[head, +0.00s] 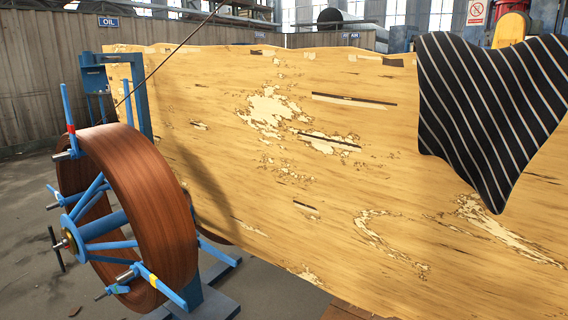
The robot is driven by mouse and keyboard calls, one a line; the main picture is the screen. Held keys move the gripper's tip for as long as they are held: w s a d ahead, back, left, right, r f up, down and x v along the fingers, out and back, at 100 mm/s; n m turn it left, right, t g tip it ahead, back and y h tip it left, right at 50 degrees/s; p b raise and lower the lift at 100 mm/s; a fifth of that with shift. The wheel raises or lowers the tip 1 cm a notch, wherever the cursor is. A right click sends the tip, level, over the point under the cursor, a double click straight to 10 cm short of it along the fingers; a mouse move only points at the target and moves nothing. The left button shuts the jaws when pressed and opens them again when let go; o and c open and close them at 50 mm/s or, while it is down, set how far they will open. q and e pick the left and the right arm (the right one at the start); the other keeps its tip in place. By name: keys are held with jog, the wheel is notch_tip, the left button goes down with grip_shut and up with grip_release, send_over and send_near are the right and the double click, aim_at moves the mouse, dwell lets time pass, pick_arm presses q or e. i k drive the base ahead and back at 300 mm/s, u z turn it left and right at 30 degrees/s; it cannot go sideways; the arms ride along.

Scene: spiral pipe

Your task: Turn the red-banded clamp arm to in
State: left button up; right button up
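The red-banded clamp arm (70,128) is a blue bar with a red band, at the upper left rim of a large brown reel or coil (150,190). It stands nearly upright, its upper end reaching outward past the rim, with a short grey pivot at its lower end. A yellow-banded blue clamp arm (158,284) sits at the lower rim, slanting down to the right. Another blue arm (54,195) shows at the left rim. Blue spokes meet at a hub with a dark cross handle (56,249). Neither of my grippers is in view.
A big worn wooden panel (350,190) fills the middle and right behind the reel. A dark striped cloth (490,110) hangs over its upper right. A blue post (139,95) and base (215,300) hold the reel. Bare floor (25,230) lies to the left.

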aim_at(70, 126)
jog(key=u, duration=0.95)
jog(key=i, duration=0.95)
jog(key=u, duration=0.05)
